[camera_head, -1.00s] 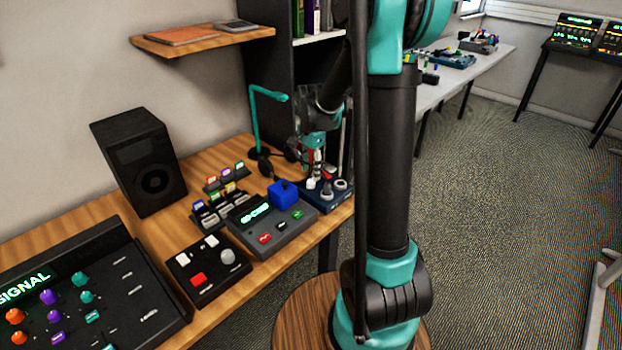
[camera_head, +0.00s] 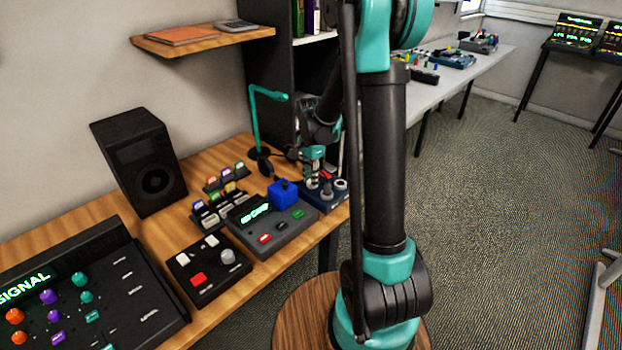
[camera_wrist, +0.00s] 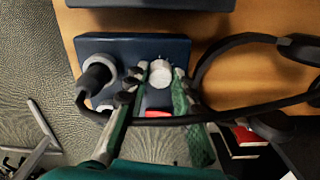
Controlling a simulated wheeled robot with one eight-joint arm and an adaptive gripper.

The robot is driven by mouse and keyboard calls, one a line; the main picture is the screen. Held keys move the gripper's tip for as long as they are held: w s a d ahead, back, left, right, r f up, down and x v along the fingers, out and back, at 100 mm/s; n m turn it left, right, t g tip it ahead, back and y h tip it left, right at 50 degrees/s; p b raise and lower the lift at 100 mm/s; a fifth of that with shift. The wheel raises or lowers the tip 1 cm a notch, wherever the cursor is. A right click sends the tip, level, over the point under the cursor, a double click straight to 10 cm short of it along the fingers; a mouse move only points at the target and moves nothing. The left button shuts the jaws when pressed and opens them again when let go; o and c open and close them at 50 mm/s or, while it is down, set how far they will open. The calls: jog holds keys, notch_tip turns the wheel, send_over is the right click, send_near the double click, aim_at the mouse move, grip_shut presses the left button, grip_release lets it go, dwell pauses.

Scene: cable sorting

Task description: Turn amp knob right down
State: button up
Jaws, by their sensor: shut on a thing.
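The amp is a small dark blue box (camera_head: 337,198) at the right end of the wooden desk in the head view. In the wrist view its blue top (camera_wrist: 125,47) lies below my gripper. A round white knob (camera_wrist: 160,75) is between my two fingertips (camera_wrist: 160,71), and my gripper is shut on it. My gripper also shows in the head view (camera_head: 313,178), down at the amp. A grey round piece (camera_wrist: 98,72) with a black lead sits at the amp's left in the wrist view. A red part (camera_wrist: 158,114) is partly hidden behind a cable.
Black headphones (camera_wrist: 272,38) and a cable (camera_wrist: 230,113) curve close beside and across my fingers. A grey device with a blue cube (camera_head: 283,194) stands left of the amp. A teal lamp (camera_head: 254,115) stands behind. Open floor lies at the right.

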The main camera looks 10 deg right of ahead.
jog(key=shift+n, duration=0.3)
grip_shut()
jog(key=n, duration=0.4)
jog(key=shift+n, duration=0.3)
jog(key=n, duration=0.4)
jog(key=shift+n, duration=0.3)
jog(key=n, duration=1)
jog(key=o, duration=1)
grip_release()
jog(key=shift+r, duration=0.1)
